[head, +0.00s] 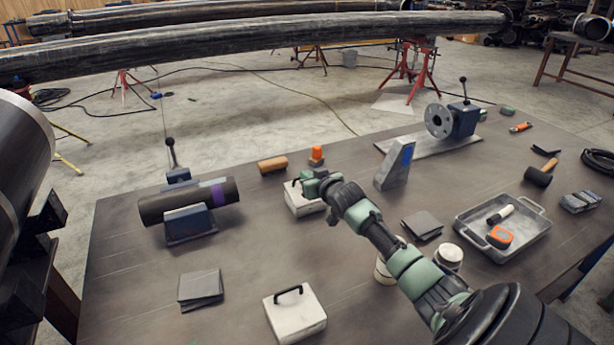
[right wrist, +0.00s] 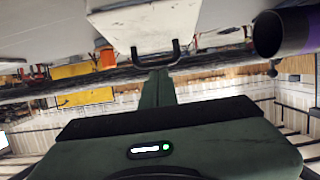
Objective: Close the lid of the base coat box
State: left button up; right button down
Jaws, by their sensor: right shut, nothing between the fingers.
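Two white boxes with black handles are on the table in the head view. One white box (head: 304,203) is at the middle, partly hidden by my right gripper; the other white box (head: 295,318) is at the front. I cannot read which is the base coat box. My right gripper (head: 306,183) is shut and empty at the middle box's handle. In the right wrist view, the shut fingers (right wrist: 157,88) are close to the black handle (right wrist: 155,53) of a white panel (right wrist: 150,25). I cannot tell whether they touch it, or how far the lid is open. My left gripper is not visible.
A dark pipe with a purple band (head: 218,192) lies on a stand at left. An angled metal block (head: 394,168), orange-capped item (head: 316,156) and brown block (head: 272,165) are behind the gripper. A metal tray (head: 530,235) and white-lidded can (head: 448,256) are at right.

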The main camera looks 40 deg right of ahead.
jog(key=shift+w+f, duration=0.1)
jog(key=shift+f, duration=0.15)
jog(key=p, duration=0.1)
jog(key=w+g+p, duration=0.1)
jog(key=p, duration=0.1)
jog(key=shift+d+r, duration=0.2)
jog(key=shift+r, duration=0.05)
jog(key=shift+w+d+f+g+y, duration=0.15)
jog(key=shift+w+f+g, duration=0.15)
jog(key=shift+f, duration=0.2)
jog(key=shift+w+a+f+g+y, duration=0.15)
jog(key=shift+w+f+g, duration=0.15)
jog(key=shift+f, duration=0.2)
jog(key=shift+s+d, duration=0.1)
jog(key=shift+r, duration=0.15)
